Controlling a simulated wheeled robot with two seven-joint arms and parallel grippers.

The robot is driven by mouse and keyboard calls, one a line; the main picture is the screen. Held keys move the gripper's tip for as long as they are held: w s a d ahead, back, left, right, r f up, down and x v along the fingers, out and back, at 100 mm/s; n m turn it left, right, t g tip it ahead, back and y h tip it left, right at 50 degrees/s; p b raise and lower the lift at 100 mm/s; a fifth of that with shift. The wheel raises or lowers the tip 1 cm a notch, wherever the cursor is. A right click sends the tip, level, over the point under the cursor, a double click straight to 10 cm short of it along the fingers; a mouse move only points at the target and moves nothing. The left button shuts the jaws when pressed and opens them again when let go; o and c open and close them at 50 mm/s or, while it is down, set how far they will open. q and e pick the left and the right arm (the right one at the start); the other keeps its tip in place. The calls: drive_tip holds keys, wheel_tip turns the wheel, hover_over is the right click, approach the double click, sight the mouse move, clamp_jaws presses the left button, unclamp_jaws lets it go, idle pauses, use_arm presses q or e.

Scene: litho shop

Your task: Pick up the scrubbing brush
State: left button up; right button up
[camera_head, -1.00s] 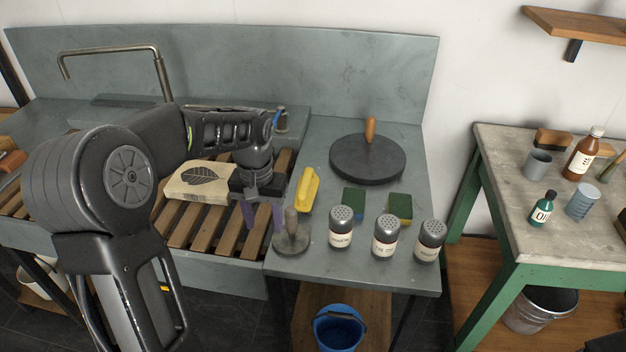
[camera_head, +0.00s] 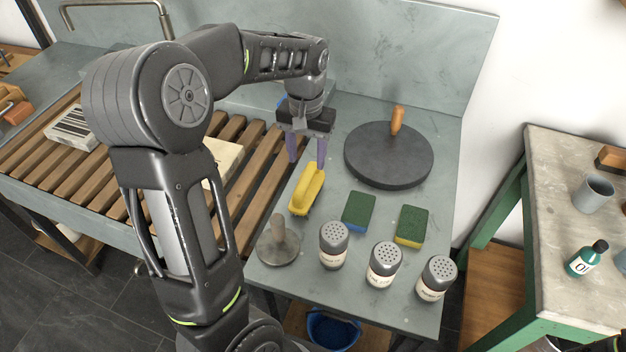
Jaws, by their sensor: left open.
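The scrubbing brush (camera_head: 307,190) is yellow with a raised handle and lies on the grey counter, right of the wooden slats. My left gripper (camera_head: 307,160) is open, its two purple fingers pointing down just behind the far end of the brush. The fingers are spread apart with nothing between them. I cannot tell whether the fingertips touch the brush. My right gripper does not show.
Two green-and-yellow or blue sponges (camera_head: 358,212), several shakers (camera_head: 384,264) and a round-based tool (camera_head: 279,243) stand near the brush. A dark disc with a wooden knob (camera_head: 388,155) lies behind. A pale block (camera_head: 222,160) rests on the slats (camera_head: 245,185).

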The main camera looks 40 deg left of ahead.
sight(307, 175)
use_arm(q)
drive_tip(key=shift+f, duration=0.1)
drive_tip(key=shift+f, duration=1.25)
wheel_tip(307, 175, down, 5)
drive_tip(key=shift+a+f+p, duration=0.1)
drive_tip(key=shift+p, duration=0.7)
drive_tip(key=shift+c, duration=0.3)
clamp_jaws()
